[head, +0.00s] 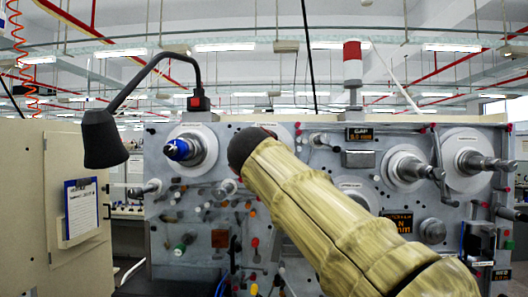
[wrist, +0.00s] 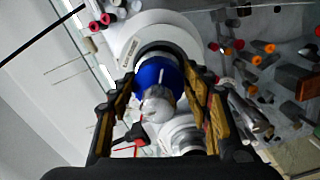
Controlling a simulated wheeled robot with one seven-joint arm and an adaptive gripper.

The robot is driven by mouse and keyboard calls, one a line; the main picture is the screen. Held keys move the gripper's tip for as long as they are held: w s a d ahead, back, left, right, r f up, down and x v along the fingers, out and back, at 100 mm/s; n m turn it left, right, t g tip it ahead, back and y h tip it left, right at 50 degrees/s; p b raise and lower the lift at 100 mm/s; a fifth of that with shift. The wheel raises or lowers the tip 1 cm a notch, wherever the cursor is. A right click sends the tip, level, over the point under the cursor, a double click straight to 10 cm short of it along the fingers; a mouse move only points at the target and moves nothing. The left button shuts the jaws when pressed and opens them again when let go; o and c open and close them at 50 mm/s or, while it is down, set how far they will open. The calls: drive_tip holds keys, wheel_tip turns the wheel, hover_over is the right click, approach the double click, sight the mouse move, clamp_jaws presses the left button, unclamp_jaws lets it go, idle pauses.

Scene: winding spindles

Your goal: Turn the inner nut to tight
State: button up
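The inner nut (wrist: 153,75) is a blue ring on a spindle with a silver end (wrist: 157,106) and a white labelled disc behind. It lies between the fingers of my gripper (wrist: 160,90) in the wrist view. The fingers are spread, one on each side, and gaps show beside the nut; I cannot tell contact at the tips. In the head view my arm hides this spindle and my gripper; only part of its white disc (head: 279,132) shows. Another spindle with a blue nut (head: 178,150) stands further left, clear of my arm.
A black lamp (head: 103,138) on a bent arm hangs at the left, its base above the left spindle. Several coloured knobs (head: 253,241) and pegs stick out below. White-disc spindles (head: 407,168) stand at the right. A cabinet with a clipboard (head: 82,208) is at far left.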

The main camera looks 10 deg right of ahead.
drive_tip(key=shift+o, duration=1.3)
drive_tip(key=shift+r, duration=0.1)
drive_tip(key=v, duration=1.2)
